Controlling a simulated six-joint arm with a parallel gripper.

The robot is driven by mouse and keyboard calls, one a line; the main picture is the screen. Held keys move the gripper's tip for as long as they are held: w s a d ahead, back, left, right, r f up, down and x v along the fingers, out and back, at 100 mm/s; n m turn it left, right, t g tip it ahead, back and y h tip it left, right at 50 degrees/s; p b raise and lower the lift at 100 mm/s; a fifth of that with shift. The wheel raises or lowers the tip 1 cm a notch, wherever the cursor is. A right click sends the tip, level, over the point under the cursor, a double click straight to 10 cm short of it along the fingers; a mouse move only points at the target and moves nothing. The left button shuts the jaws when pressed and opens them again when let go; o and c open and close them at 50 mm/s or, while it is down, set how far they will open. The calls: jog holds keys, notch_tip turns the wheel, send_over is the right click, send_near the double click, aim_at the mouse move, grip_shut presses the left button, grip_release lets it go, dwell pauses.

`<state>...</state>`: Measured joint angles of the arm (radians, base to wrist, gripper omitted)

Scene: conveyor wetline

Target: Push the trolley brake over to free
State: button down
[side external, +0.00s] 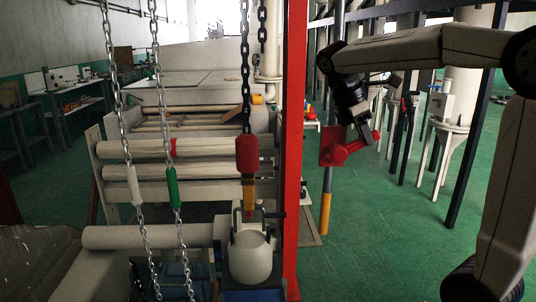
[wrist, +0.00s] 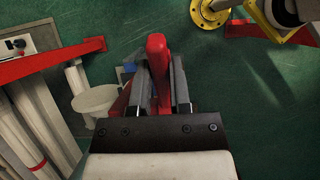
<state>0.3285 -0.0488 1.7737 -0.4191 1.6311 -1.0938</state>
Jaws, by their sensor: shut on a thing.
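The trolley brake is a red plate (side external: 327,146) with a red lever (side external: 347,151) on a post beside the red upright. The lever slants up to the right, to a red knob end at my gripper. My gripper (side external: 366,128) reaches down from the upper right and is at the lever. In the wrist view the red lever (wrist: 157,48) stands between the two dark fingers, which are shut on it. My gripper's body hides the lever's lower part there. No free or locked marking can be read.
A red upright (side external: 294,150) stands left of the brake. Chains with a red hook block (side external: 247,153) hang over a white vessel (side external: 250,258), near rollers (side external: 150,171). Dark posts and white pipe stands (side external: 447,150) stand on the right. Green floor (side external: 390,230) below is clear.

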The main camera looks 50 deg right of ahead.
aim_at(350, 143)
jog(key=shift+w+a+r+g+h, duration=0.55)
jog(key=shift+r+g+h, duration=0.1)
jog(key=shift+g+h, duration=0.35)
jog(key=shift+w+a+r+g+h, duration=0.3)
jog(key=shift+w+a+g+h, duration=0.05)
jog(key=shift+g+h, duration=0.3)
jog(key=shift+w+a+r+g+h, duration=0.25)
jog(key=shift+w+a+g+h, duration=0.1)
jog(key=shift+g+h, duration=0.3)
jog(key=c, duration=0.6)
grip_release()
jog(key=shift+o, duration=0.2)
jog(key=shift+s+d+f, duration=0.1)
